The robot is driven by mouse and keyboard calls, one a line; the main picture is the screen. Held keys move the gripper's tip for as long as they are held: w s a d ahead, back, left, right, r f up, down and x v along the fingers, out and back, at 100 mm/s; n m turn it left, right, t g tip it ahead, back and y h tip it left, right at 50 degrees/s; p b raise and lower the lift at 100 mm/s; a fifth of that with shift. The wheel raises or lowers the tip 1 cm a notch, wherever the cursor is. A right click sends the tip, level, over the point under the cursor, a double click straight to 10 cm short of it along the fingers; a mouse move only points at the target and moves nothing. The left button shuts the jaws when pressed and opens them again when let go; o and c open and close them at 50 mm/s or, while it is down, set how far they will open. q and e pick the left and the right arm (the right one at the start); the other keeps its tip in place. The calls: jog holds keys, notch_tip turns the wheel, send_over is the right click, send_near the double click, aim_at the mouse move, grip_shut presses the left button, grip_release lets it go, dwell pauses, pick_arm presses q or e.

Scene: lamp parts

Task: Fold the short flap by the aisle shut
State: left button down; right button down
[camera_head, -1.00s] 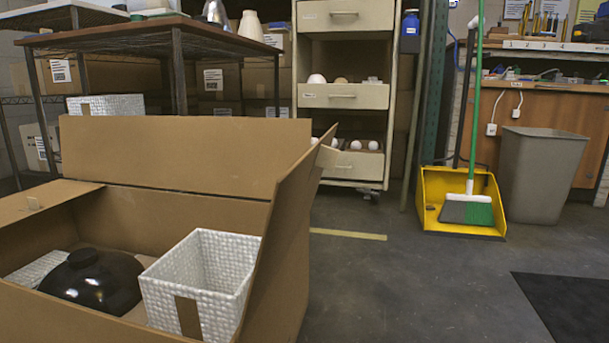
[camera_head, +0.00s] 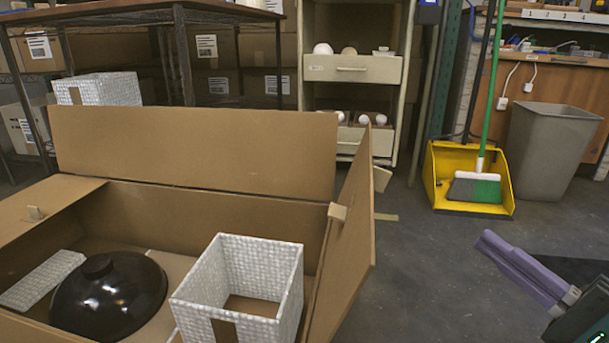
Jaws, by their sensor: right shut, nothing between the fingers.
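The open cardboard box (camera_head: 200,210) stands at the lower left. My left gripper is out of view.
Inside the box are a black dome shade (camera_head: 108,298) and a white woven bin (camera_head: 250,275). The long back flap (camera_head: 195,150) stands up. A yellow dustpan with broom (camera_head: 435,165), a grey bin (camera_head: 550,150) and drawers (camera_head: 350,70) stand behind. The aisle floor (camera_head: 420,280) is clear.

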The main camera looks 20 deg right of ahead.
jog(key=a+b+x, duration=0.1)
jog(key=b+x, duration=0.1)
jog(key=x, duration=0.4)
jog(key=a+b+x, duration=0.1)
jog(key=b+x, duration=0.2)
jog(key=x, duration=0.3)
jog(key=shift+s+a+r, duration=0.25)
jog(key=shift+s+a, duration=0.05)
jog(key=shift+a, duration=0.15)
